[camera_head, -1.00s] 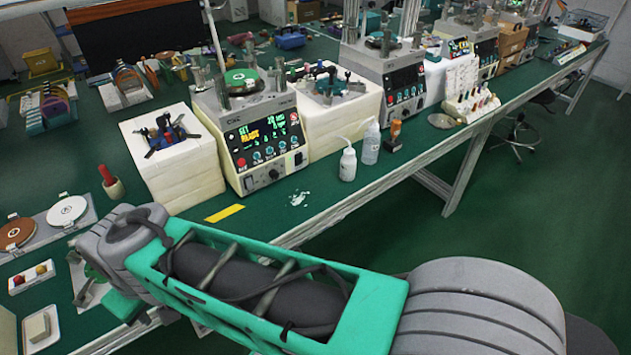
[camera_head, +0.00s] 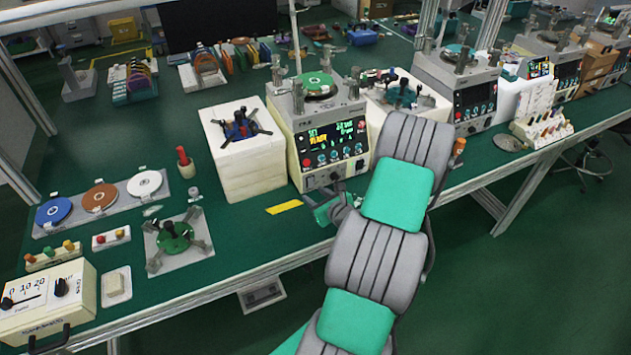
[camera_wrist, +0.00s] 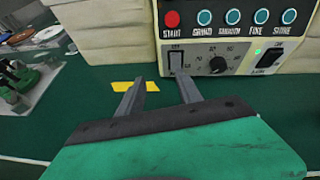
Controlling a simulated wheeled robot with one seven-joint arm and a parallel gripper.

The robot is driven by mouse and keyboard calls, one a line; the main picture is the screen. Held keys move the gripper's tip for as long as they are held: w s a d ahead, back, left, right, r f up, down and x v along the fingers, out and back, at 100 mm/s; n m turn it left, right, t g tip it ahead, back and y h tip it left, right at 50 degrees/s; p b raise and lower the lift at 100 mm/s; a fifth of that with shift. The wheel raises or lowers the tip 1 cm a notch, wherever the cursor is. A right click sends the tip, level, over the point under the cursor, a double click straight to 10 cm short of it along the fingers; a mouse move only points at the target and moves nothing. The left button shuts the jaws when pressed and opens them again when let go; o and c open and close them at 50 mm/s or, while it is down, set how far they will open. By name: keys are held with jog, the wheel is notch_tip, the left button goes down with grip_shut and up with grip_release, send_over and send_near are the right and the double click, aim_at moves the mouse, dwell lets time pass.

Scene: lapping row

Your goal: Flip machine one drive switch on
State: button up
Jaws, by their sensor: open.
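The nearest lapping machine (camera_head: 318,132), a cream box with a green plate on top and a lit display, stands on the green bench. The switch labels are too small to read surely. My gripper (camera_wrist: 159,86) is open and empty, in front of the panel, its right fingertip just below the left switch in the picture. In the head view my arm partly hides the machine's lower front.
A white block stack (camera_head: 243,150) with a dark-armed fixture stands left of the machine. A yellow strip (camera_head: 284,207) lies on the bench before it. Further machines (camera_head: 455,85) stand to the right. The bench front edge (camera_head: 250,275) runs below my arm.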

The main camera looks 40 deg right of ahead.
aim_at(311, 185)
jog(key=shift+s+d+f+m+h, duration=0.1)
jog(key=shift+s+d+m+h, duration=0.1)
jog(key=shift+s+d+m, duration=0.25)
jog(key=shift+s+d+f+m+h, duration=0.1)
jog(key=shift+s+d+m+h, duration=0.15)
jog(key=shift+d+m, duration=0.4)
jog(key=shift+w+d+f, duration=0.15)
jog(key=shift+w, duration=0.05)
jog(key=p+x, duration=0.1)
jog(key=x, duration=0.6)
jog(key=shift+w, duration=0.15)
jog(key=shift+c, duration=0.4)
grip_shut()
